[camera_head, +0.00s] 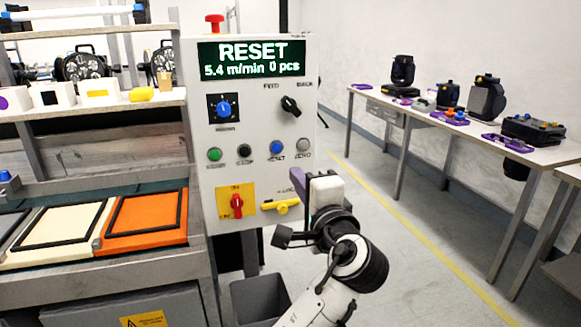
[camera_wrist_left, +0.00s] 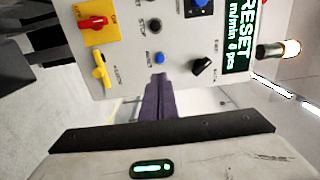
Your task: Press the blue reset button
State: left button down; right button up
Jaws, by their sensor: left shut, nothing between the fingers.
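The blue reset button (camera_head: 277,147) is on the lower front of a light grey control panel (camera_head: 205,190), between a black and a grey button. In the left wrist view the blue button (camera_wrist_left: 159,57) shows just beyond my fingertips. My left gripper (camera_head: 296,181) is shut and empty, with purple fingers pointing at the panel, below and slightly right of the button in the head view. In the left wrist view the shut fingers (camera_wrist_left: 160,80) seem apart from the button; the grey button is not visible there, perhaps hidden behind them. My right gripper is not in view.
The panel also carries a green button (camera_head: 214,154), a black button (camera_head: 245,151), a blue knob (camera_head: 224,109), a black knob (camera_head: 291,105), a red switch (camera_head: 237,205) and a yellow handle (camera_head: 284,206). The green display (camera_head: 250,59) reads "RESET". A grey bin (camera_head: 262,299) stands below.

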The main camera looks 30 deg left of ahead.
aim_at(277, 149)
pick_arm(q)
jog(key=x, duration=1.3)
jog(key=shift+p, duration=0.4)
